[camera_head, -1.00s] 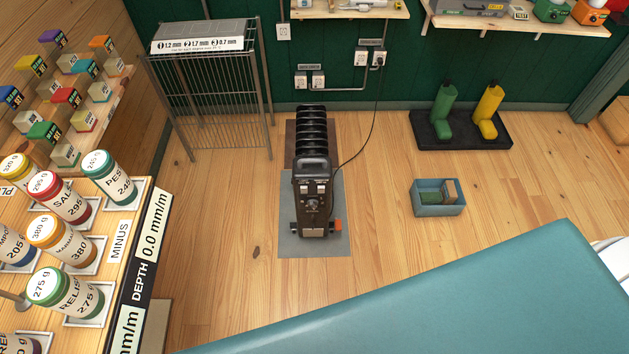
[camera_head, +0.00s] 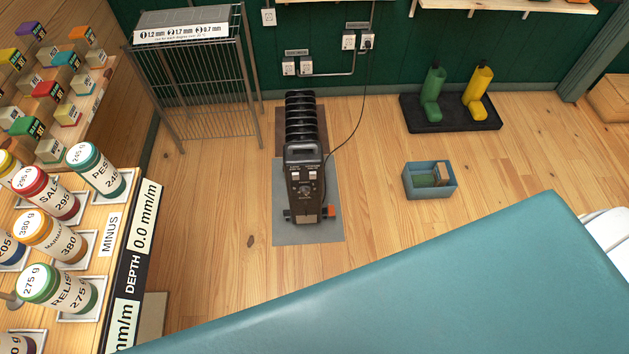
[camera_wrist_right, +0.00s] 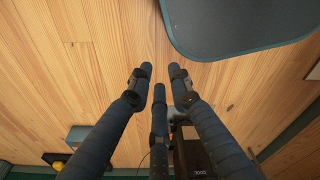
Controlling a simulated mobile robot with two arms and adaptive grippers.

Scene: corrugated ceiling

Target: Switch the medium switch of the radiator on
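The radiator (camera_head: 305,172) is a black, finned heater on the floor in the head view. Its front panel (camera_head: 304,190) faces me, with small light patches and a round knob; individual switches and their positions are too small to tell. In the right wrist view a dark box-like body, apparently the radiator (camera_wrist_right: 192,152), shows partly behind the fingers. My right gripper (camera_wrist_right: 160,75) has three dark fingers in that view, their tips apart with nothing between them. It appears apart from the radiator. Neither gripper shows in the head view, and my left gripper is in no view.
A teal-topped surface (camera_head: 400,275) fills the foreground. Shelves with jars (camera_head: 95,170) stand left, a wire rack (camera_head: 205,95) behind. A blue box (camera_head: 430,190) and a boot stand (camera_head: 450,112) are right. A cord runs to a wall socket (camera_head: 367,42).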

